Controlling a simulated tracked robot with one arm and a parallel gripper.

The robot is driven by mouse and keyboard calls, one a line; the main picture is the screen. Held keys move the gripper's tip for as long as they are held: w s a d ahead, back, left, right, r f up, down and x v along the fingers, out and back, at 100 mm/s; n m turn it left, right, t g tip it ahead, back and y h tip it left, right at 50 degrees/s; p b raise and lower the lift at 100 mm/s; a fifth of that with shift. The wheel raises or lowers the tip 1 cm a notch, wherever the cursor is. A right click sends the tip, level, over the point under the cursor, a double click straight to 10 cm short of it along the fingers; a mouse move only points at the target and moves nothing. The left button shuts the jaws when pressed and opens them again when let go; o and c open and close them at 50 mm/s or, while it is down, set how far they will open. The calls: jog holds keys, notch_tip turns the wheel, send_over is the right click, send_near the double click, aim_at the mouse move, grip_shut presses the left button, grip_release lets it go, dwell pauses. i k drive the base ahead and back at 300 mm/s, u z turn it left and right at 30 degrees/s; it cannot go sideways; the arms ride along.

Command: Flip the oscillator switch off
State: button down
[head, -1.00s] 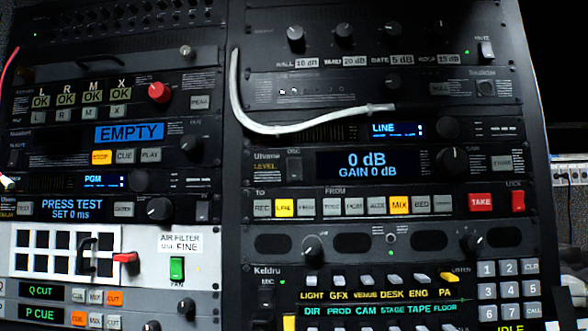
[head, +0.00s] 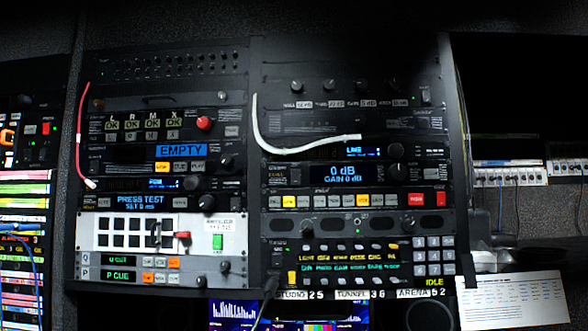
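I cannot surely pick out the oscillator switch, as the small labels are blurred. A dark panel in the upper right rack (head: 330,124) has small print at its right end that may read as an oscillator label. A small dark rocker (head: 296,174) sits left of the blue "0 dB / GAIN 0 dB" display (head: 342,174); its label and position are not legible. My gripper is not in view.
A white cable (head: 300,149) droops across the right rack's upper panels. A red cable (head: 80,140) hangs at the left rack's edge. Monitors (head: 235,312) stand below; a paper sheet (head: 515,300) lies lower right.

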aim_at(295, 174)
jog(key=k, duration=0.5)
jog(key=z, duration=0.65)
jog(key=i, duration=2)
jog(key=u, duration=0.7)
